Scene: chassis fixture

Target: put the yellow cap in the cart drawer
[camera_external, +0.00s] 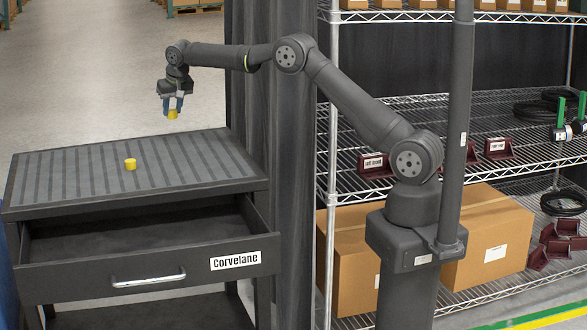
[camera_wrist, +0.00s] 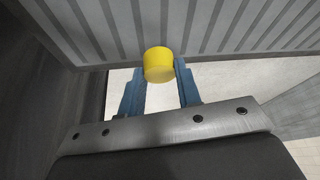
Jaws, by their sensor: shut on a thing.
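My gripper (camera_external: 173,104) is shut on a yellow cap (camera_external: 172,114) and holds it in the air above the far right part of the cart's top. In the wrist view the held cap (camera_wrist: 159,65) sits at the tips of the blue fingers (camera_wrist: 160,84). A second yellow cap (camera_external: 130,164) stands on the striped cart top (camera_external: 75,176). I cannot make out this second cap in the wrist view. The cart drawer (camera_external: 150,271) below is pulled open, with a silver handle and a "Corvelane" label. The visible part of its inside looks empty.
A wire shelf rack (camera_external: 330,150) with cardboard boxes (camera_external: 490,240), dark red brackets (camera_external: 374,166) and black cables stands to the right. A dark curtain (camera_external: 275,120) hangs between cart and rack. Floor is open behind the cart.

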